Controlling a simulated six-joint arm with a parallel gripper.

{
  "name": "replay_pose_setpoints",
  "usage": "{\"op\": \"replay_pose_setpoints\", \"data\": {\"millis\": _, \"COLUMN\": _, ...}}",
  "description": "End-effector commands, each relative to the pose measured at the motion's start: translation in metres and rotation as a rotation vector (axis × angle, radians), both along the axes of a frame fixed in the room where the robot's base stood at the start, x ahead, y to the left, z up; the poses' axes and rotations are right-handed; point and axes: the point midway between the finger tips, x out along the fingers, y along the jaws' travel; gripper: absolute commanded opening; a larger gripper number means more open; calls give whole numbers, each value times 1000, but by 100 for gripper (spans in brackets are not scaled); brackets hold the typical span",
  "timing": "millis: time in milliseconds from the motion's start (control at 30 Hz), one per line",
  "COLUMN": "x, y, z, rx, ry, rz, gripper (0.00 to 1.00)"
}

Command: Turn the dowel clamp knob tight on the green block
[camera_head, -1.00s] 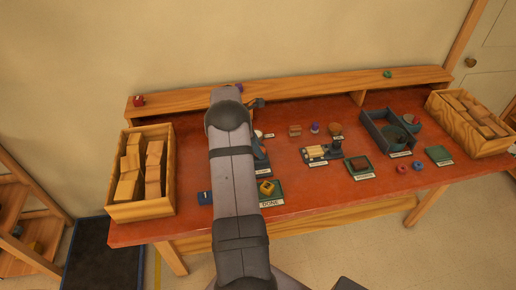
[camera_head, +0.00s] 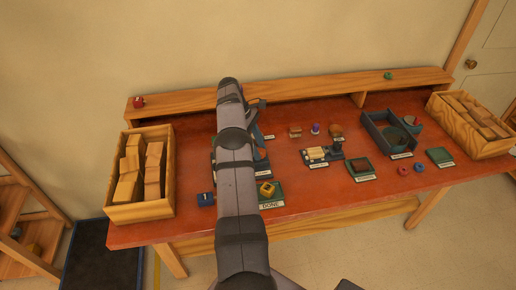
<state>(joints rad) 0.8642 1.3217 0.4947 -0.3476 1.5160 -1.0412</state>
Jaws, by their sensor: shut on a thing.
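My arm rises through the middle of the view and covers part of the table behind it. A small green piece (camera_head: 388,76) lies on the back shelf at the right.
A yellow block (camera_head: 267,189) sits on the green DONE tray (camera_head: 277,201). A blue piece (camera_head: 205,199) is left of the arm. Block-filled crates stand at the left (camera_head: 112,175) and right (camera_head: 441,116). A blue-grey bin (camera_head: 371,131) stands right of centre.

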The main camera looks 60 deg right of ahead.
Motion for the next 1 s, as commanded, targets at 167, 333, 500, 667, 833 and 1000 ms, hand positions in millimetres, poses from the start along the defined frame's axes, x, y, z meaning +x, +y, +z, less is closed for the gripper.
{"op": "replay_pose_setpoints", "data": {"millis": 167, "x": 0, "y": 0, "z": 0, "rx": 0, "ry": -1, "rz": -15, "gripper": 12}}
{"op": "replay_pose_setpoints", "data": {"millis": 333, "x": 0, "y": 0, "z": 0, "rx": 1, "ry": 0, "rz": -17, "gripper": 12}}
{"op": "replay_pose_setpoints", "data": {"millis": 500, "x": 0, "y": 0, "z": 0, "rx": 1, "ry": 0, "rz": -16, "gripper": 12}}
{"op": "replay_pose_setpoints", "data": {"millis": 667, "x": 0, "y": 0, "z": 0, "rx": 1, "ry": 0, "rz": -16, "gripper": 52}}
{"op": "replay_pose_setpoints", "data": {"millis": 833, "x": 0, "y": 0, "z": 0, "rx": 1, "ry": 0, "rz": -14, "gripper": 52}}
{"op": "replay_pose_setpoints", "data": {"millis": 1000, "x": 0, "y": 0, "z": 3, "rx": -1, "ry": 0, "rz": -15, "gripper": 52}}
